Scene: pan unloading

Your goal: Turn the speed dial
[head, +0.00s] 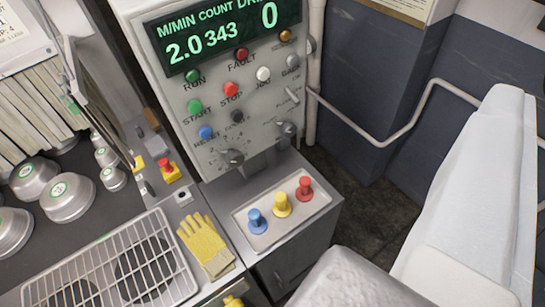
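A grey control panel (215,110) stands upright at the top middle. Its lit green display (225,35) reads M/MIN 2.0, COUNT 343 and a 0 at the right. Two dark rotary knobs with light pointers sit low on the panel: a larger one (232,157) at lower left and another (287,130) at lower right. I cannot read a label on either, so I cannot tell which is the speed dial. No gripper fingers can be made out in this view, and nothing is seen touching either knob.
Coloured buttons, among them START (195,106) and STOP (231,89), sit above the knobs. A tray (245,217) with blue, yellow and red pegs stands below the panel. A yellow glove (205,245), wire rack (115,270) and round metal pans (68,197) lie left.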

